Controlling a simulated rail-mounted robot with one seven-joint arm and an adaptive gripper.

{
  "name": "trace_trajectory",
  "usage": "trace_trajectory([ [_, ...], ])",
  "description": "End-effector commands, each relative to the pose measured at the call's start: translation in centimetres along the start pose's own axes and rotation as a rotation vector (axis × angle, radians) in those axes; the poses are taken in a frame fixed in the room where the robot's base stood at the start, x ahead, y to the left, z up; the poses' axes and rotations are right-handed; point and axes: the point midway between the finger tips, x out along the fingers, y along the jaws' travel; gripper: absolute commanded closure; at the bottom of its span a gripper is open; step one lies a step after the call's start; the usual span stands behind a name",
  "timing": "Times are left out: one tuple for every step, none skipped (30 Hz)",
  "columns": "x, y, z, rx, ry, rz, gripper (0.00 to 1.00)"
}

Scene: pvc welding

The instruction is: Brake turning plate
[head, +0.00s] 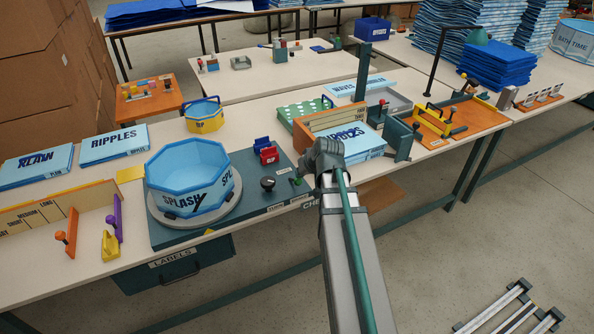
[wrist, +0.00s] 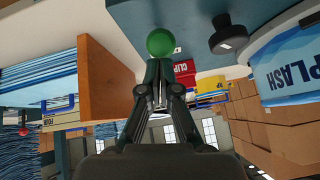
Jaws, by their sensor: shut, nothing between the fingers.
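The turning plate (head: 160,213) is a grey disc on a dark teal base. A blue octagonal SPLASH pool (head: 190,180) sits on it and also shows at the right in the wrist view (wrist: 290,65). A small green-knobbed lever (head: 297,181) stands at the base's right edge, and a black knob (head: 268,184) stands left of it. In the wrist view, the green ball (wrist: 161,42) is straight beyond the fingertips of my gripper (wrist: 158,68), and the black knob (wrist: 228,38) is to its right. My gripper is shut and empty. I cannot tell whether it touches the ball.
Red and blue clips (head: 266,151) stand behind the black knob. A box with an orange-brown panel (head: 325,120) is close beside my arm; a brown panel (wrist: 100,90) is close left of the fingers in the wrist view. A labels drawer (head: 175,268) hangs below the table.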

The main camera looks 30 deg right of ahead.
Motion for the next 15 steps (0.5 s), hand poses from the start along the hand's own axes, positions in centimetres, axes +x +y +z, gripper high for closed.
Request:
trace_trajectory([
  [0.1,0.1,0.5,0.001,-0.001,0.0,1.0],
  [0.1,0.1,0.7,0.001,-0.001,0.0,1.0],
  [0.1,0.1,0.8,0.001,-0.001,0.0,1.0],
  [0.1,0.1,0.9,0.001,-0.001,0.0,1.0],
  [0.1,0.2,1.1,0.001,-0.002,0.0,1.0],
  [0.2,0.2,1.2,0.001,-0.002,0.0,1.0],
  [0.2,0.2,1.3,0.001,-0.002,0.0,1.0],
  [0.2,0.2,1.4,0.001,-0.003,0.0,1.0],
  [0.2,0.3,1.4,0.001,-0.004,0.0,1.0],
  [0.2,0.3,1.5,0.001,-0.004,0.0,1.0],
  [0.2,0.3,1.6,0.0,-0.005,0.0,1.0],
  [0.2,0.3,1.6,0.0,-0.005,0.0,1.0],
  [0.3,0.3,1.6,0.0,-0.006,0.0,1.0],
  [0.3,0.3,1.7,0.0,-0.006,0.0,1.0],
  [0.3,0.3,1.7,0.0,-0.006,0.0,1.0],
])
